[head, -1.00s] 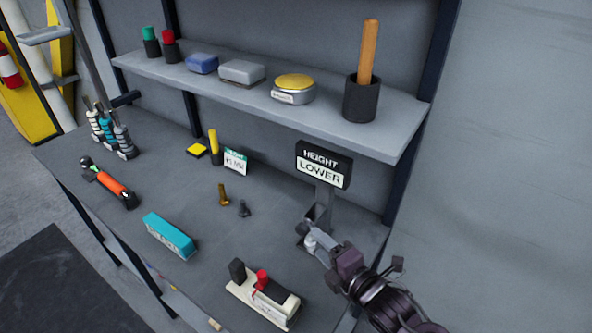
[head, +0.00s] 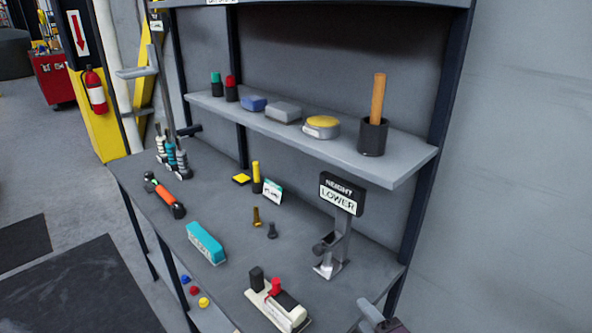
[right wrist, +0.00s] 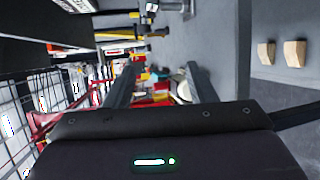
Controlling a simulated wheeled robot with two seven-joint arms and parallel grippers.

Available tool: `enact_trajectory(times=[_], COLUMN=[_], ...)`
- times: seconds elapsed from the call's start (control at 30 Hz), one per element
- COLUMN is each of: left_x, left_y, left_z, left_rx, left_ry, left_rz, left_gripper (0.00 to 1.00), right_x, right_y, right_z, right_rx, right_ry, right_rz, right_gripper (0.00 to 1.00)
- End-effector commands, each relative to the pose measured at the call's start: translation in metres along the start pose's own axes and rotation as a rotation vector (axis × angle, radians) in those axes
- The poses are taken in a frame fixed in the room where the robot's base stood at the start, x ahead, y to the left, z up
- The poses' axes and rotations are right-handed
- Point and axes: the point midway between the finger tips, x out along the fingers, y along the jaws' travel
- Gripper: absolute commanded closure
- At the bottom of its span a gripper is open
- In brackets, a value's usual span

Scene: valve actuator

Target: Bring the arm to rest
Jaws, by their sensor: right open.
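My right gripper (head: 376,317) shows at the bottom edge of the head view, in front of the workbench (head: 225,275) and mostly cut off. In the right wrist view its two dark fingers (right wrist: 160,85) are spread apart with nothing between them. The stand with the sign "HEIGHT LOWER" (head: 342,193) is on the bench's right part, and its metal lever and base (head: 330,256) are clear of the gripper. My left gripper is out of view.
A white device with black and red knobs (head: 277,305) sits at the bench's front edge. A teal box (head: 206,243), small bolts (head: 257,217) and an orange-handled tool (head: 165,195) lie on the bench. A shelf (head: 300,138) holds several items above. Floor is free at left.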

Motion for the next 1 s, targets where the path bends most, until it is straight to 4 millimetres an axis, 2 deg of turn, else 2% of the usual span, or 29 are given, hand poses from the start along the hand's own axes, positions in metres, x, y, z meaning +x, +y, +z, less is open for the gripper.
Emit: enact_trajectory(times=[0.1,0.37,0.57,0.67,0.77,0.8,0.87,0.9,1.0], left_x=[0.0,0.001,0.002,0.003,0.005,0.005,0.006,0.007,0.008], left_y=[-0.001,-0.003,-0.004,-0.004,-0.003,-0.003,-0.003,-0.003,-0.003], left_z=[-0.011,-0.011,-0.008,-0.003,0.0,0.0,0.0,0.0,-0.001], left_rx=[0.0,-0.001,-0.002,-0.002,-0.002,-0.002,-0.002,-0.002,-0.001], left_ry=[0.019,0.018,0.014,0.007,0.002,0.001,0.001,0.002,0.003], left_rz=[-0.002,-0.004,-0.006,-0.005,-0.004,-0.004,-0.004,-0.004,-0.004], left_gripper=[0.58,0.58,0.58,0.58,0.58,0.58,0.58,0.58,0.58], right_x=[0.004,0.01,0.011,0.007,-0.003,-0.01,-0.024,-0.035,-0.068], right_y=[-0.021,-0.073,-0.14,-0.186,-0.248,-0.277,-0.321,-0.349,-0.417], right_z=[0.006,0.02,0.034,0.04,0.044,0.044,0.042,0.038,0.023], right_rx=[0.042,0.159,0.309,0.412,0.55,0.618,0.723,0.792,0.963], right_ry=[-0.017,-0.063,-0.129,-0.179,-0.251,-0.289,-0.35,-0.394,-0.511], right_rz=[-0.035,-0.118,-0.221,-0.288,-0.377,-0.418,-0.481,-0.521,-0.621], right_gripper=[0.5,0.5,0.5,0.5,0.5,0.5,0.5,0.5,0.5])
